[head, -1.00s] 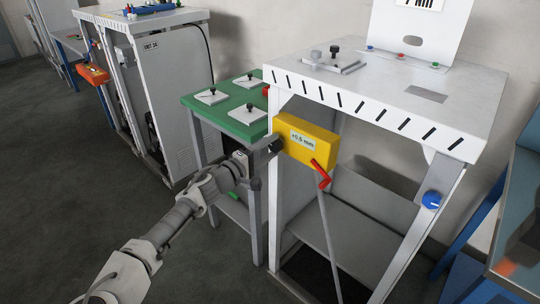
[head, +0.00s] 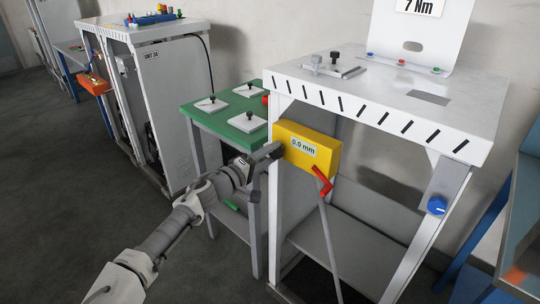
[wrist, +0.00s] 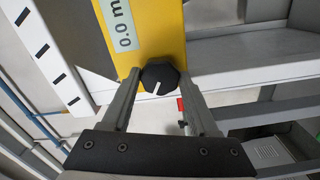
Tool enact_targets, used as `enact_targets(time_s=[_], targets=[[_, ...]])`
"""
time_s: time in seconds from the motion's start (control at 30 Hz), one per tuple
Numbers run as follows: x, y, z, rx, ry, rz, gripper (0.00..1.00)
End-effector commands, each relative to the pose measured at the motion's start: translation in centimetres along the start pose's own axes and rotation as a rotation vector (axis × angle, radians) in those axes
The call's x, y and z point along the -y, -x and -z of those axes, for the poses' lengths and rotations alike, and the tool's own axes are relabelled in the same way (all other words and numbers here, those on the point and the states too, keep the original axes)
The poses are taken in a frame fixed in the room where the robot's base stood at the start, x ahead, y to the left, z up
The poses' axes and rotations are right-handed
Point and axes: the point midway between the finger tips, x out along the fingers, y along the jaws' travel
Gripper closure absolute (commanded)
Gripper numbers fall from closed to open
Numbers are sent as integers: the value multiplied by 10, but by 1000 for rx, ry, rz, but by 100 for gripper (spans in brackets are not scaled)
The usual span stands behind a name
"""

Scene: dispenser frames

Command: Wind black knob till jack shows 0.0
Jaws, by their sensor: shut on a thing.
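The yellow jack (head: 322,162) is mounted on the left front of the white frame. Its label reads 0.0 mm, and the wrist view shows the jack (wrist: 165,30) with part of the same reading. The black knob (wrist: 160,76) sticks out of the jack's end, with a white mark pointing down and slightly left. My gripper (wrist: 161,82) has one finger on each side of the knob and is shut on it. In the head view my gripper (head: 270,154) is at the jack's left end, and the knob is hidden there.
A red handle (head: 322,182) hangs at the jack's lower right. A green table (head: 226,120) with several black-knobbed plates stands close behind my wrist. A blue knob (head: 437,205) sits on the frame's right leg.

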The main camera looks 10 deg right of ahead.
Motion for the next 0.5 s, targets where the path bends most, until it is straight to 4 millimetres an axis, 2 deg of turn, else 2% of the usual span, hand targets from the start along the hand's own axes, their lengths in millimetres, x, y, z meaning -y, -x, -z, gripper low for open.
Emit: enact_targets(time_s=[0.03,0.17,0.2,0.5], targets=[[0,0,0,1,0,0,36],[0,0,0,1,1,0,13],[0,0,0,1,1,0,10],[0,2,0,0,1,0,10]])
